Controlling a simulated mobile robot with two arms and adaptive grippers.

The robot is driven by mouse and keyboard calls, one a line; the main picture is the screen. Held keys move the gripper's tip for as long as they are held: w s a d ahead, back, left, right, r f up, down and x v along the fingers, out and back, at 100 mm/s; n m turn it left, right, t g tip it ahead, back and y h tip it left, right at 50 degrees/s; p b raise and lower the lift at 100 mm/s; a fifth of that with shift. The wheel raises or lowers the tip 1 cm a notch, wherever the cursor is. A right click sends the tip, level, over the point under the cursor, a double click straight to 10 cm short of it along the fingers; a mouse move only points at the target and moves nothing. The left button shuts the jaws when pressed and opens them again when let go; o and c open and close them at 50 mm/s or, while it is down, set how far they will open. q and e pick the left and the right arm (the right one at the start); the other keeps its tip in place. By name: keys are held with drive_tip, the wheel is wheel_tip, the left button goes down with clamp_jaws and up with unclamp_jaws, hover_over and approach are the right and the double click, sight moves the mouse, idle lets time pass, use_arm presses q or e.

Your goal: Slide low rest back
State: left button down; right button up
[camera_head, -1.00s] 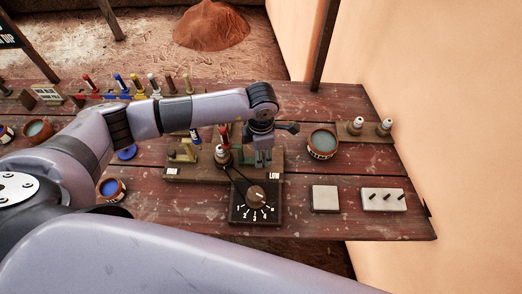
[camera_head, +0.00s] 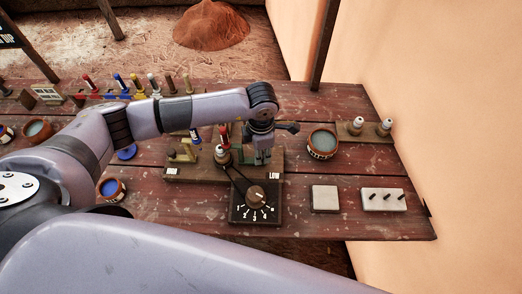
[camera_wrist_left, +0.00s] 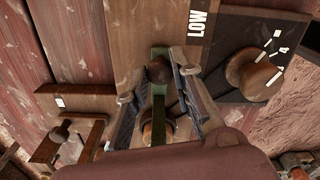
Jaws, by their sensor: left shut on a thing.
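My left gripper (camera_head: 258,157) reaches down over the right end of a wooden base (camera_head: 205,176), beside its LOW label. In the left wrist view, its two fingers (camera_wrist_left: 158,82) stand either side of a green low rest (camera_wrist_left: 160,52) with a dark round knob (camera_wrist_left: 158,71). The gripper is shut on the low rest; the exact contact is partly hidden. In the head view the gripper covers most of the rest. A second rest (camera_head: 183,151) stands at the base's HIGH end. My right gripper is not in view.
A dark dial plate with a wooden knob (camera_head: 256,196) lies in front of the base. A red-topped tool (camera_head: 223,140) stands close left of the gripper. A bowl (camera_head: 322,142) is to the right, with pale blocks (camera_head: 325,198) nearer the front edge.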

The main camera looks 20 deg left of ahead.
use_arm(q)
drive_tip(key=d+b, duration=0.1)
drive_tip(key=w+d+b, duration=0.1)
drive_tip(key=d, duration=0.1)
drive_tip(key=shift+d+f, duration=0.1)
drive_tip(key=shift+w+d+b, duration=0.15)
drive_tip(key=shift+d+b, duration=0.15)
drive_tip(key=shift+d, duration=0.2)
drive_tip(key=c, duration=1.8)
unclamp_jaws()
drive_tip(key=shift+r, duration=0.2)
drive_tip(key=o, duration=0.4)
drive_tip(key=shift+d, duration=0.15)
